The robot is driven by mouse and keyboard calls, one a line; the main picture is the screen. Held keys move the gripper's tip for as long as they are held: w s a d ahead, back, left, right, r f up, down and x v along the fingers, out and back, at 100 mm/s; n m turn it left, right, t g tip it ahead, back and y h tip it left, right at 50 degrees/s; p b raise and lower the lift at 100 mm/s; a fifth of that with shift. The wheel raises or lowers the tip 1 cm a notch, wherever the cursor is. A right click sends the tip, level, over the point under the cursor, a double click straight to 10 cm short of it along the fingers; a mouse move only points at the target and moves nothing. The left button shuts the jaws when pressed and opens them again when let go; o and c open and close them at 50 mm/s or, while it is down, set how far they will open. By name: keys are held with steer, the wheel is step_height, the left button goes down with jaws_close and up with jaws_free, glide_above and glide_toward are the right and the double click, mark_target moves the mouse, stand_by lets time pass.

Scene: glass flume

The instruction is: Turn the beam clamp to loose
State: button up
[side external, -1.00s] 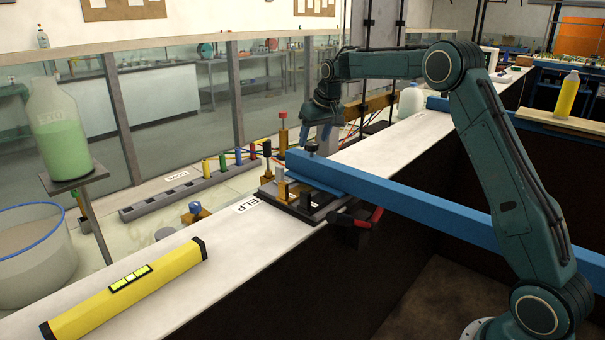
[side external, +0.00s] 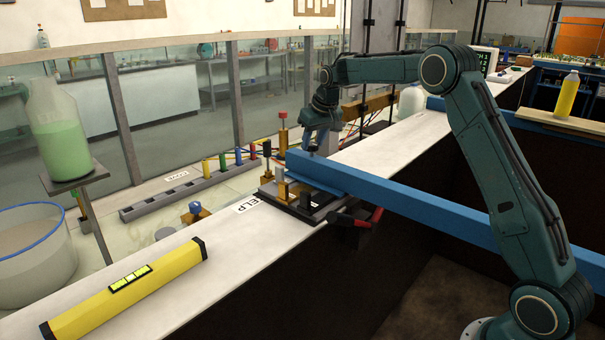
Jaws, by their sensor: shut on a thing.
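The beam clamp's dark knob (side external: 311,153) stands on the near end of the long blue beam (side external: 420,203), at the middle of the view. My gripper (side external: 312,147) has come down over the knob from above and is shut on it. The fingers hide most of the knob, so its turn position cannot be read. The beam end rests over a dark base plate (side external: 305,208) with brass posts beside it.
A brass post with a red top (side external: 283,130) stands close behind the clamp. A yellow level (side external: 125,290) lies front left. A grey strip with coloured plugs (side external: 190,188) lies behind.

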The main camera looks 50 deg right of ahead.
steer(key=shift+n, duration=0.3)
steer(key=n, duration=0.1)
steer(key=n+y, duration=0.1)
steer(key=n, duration=0.1)
steer(key=shift+d+n+y, duration=0.25)
steer(key=shift+n+y, duration=0.05)
steer(key=shift+w+d+n+y, duration=0.1)
steer(key=shift+n+y, duration=0.8)
steer(key=shift+n, duration=1.5)
steer(key=shift+g, duration=0.3)
steer(key=o, duration=1)
steer(key=shift+r, duration=0.1)
